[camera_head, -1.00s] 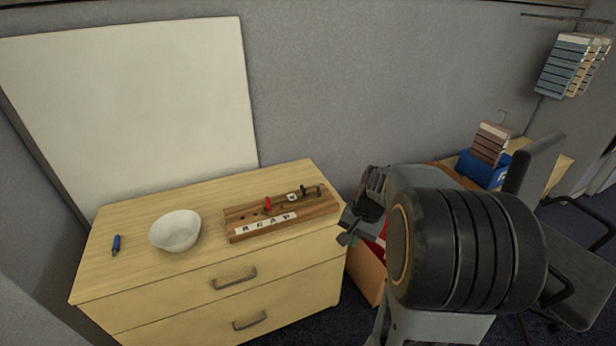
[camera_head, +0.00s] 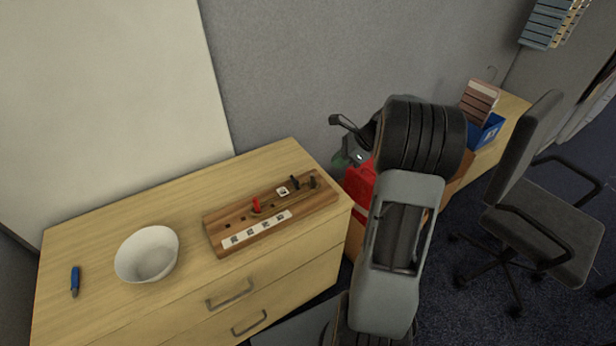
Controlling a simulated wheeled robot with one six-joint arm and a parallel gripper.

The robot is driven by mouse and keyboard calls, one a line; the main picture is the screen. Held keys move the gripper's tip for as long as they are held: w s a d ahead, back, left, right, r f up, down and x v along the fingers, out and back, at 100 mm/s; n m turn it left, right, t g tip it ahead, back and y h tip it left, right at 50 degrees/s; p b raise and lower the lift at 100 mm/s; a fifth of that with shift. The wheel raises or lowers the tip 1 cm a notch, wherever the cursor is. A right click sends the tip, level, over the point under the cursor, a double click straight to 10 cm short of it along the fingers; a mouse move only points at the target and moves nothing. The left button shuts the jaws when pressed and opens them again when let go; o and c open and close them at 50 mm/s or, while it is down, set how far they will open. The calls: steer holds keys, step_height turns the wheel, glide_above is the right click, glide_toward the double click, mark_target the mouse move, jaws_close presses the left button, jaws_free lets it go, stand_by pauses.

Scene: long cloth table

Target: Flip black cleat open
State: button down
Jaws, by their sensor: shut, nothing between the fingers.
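A wooden board (camera_head: 234,222) with several small fittings lies on the dresser top. A small dark upright piece (camera_head: 295,182), which may be the black cleat, stands near its right end. A brownish piece (camera_head: 313,181) is just to its right. Both are too small to tell whether a cleat is open or folded. My gripper (camera_head: 338,120) is raised to the right of the board in the picture, apart from it, against the grey wall. Its fingers are shut with nothing between them.
A red lever (camera_head: 256,205), a white square plate (camera_head: 283,191) and a white label strip (camera_head: 256,230) are on the board. A white bowl (camera_head: 147,255) and blue marker (camera_head: 75,281) lie left. A red object (camera_head: 360,184) and office chair (camera_head: 545,210) are right.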

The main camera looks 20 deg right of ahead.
mark_target(295, 183)
steer(key=shift+s+d, duration=0.1)
steer(key=x, duration=1)
steer(key=shift+d, duration=0.1)
steer(key=shift+w+a+f+p, duration=0.15)
steer(key=shift+w+a, duration=0.1)
steer(key=shift+a, duration=0.2)
steer(key=shift+w+a+f+p, duration=0.15)
steer(key=shift+w+a, duration=0.1)
steer(key=shift+a, duration=0.2)
steer(key=shift+w+a+f, duration=0.2)
steer(key=shift+w+a, duration=0.25)
steer(key=shift+a, duration=0.35)
